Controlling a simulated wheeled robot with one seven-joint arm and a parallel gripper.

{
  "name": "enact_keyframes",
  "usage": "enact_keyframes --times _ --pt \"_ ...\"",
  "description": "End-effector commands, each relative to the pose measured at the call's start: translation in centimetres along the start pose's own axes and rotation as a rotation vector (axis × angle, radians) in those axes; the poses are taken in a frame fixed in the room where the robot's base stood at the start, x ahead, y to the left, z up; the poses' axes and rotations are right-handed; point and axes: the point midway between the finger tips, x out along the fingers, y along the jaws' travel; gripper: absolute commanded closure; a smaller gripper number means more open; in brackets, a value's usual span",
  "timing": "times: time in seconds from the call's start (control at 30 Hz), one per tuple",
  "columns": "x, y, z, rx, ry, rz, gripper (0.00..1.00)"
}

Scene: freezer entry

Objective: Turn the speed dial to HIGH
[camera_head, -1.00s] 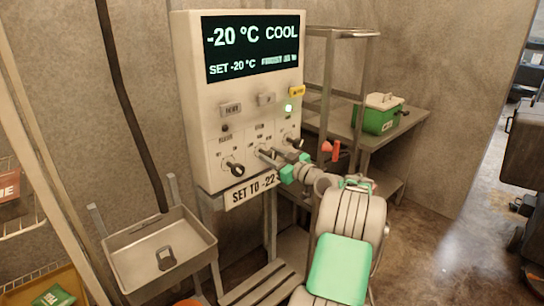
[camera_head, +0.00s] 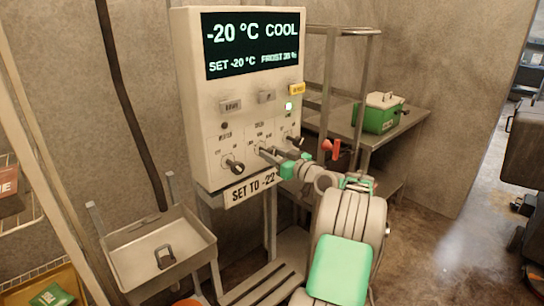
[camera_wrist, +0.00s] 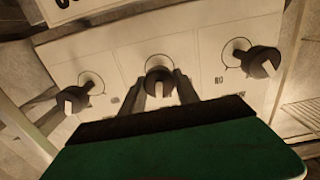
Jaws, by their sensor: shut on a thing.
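The speed dial (camera_wrist: 159,76) is the middle of three dark knobs on the control panel, and its pale pointer faces down in the wrist view. My gripper (camera_wrist: 160,90) has a finger on either side of this knob and is shut on it. In the head view my gripper (camera_head: 268,153) reaches the middle knob from the lower right and hides most of it. The white control box (camera_head: 190,100) stands upright. The dial's setting marks are too small or covered to read.
The heater knob (camera_head: 233,167) and a third knob (camera_head: 294,141) flank the middle one closely. A screen (camera_head: 252,45) reads -20 °C COOL. A "SET TO -22" sign (camera_head: 250,189) hangs below. A red handle (camera_head: 332,149) is right of my gripper; a metal sink (camera_head: 160,250) is lower left.

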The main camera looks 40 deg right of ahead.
Motion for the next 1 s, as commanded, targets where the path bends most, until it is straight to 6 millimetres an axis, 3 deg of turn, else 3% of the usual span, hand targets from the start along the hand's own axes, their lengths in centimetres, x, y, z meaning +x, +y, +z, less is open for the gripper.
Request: enact_keyframes --times 0.6,1.0 --pt "0.01 0.19 0.02 0.517 -0.001 0.0 1.0" --pt "0.01 0.24 0.09 0.664 -0.001 -0.001 1.0"
